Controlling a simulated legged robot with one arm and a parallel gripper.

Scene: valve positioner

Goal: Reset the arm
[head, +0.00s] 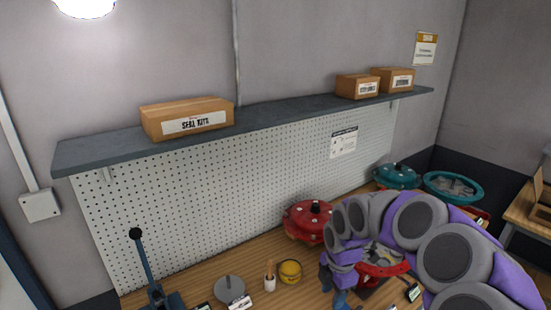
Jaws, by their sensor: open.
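My arm, grey and purple, arches in from the lower right in the head view. My gripper (338,287) points down over the wooden workbench (215,268), close to a red valve part (385,271) partly hidden behind the arm. The gripper is open, and nothing shows between its fingers. A red round valve housing (308,219) with a black knob stands just behind and left of the arm.
A yellow cup (290,271), a brush pot (269,281), a grey disc (229,288) and a black-knobbed lever (146,268) stand left of the gripper. Teal valve parts (397,175) sit at the back right. A shelf (281,116) with boxes hangs above the bench.

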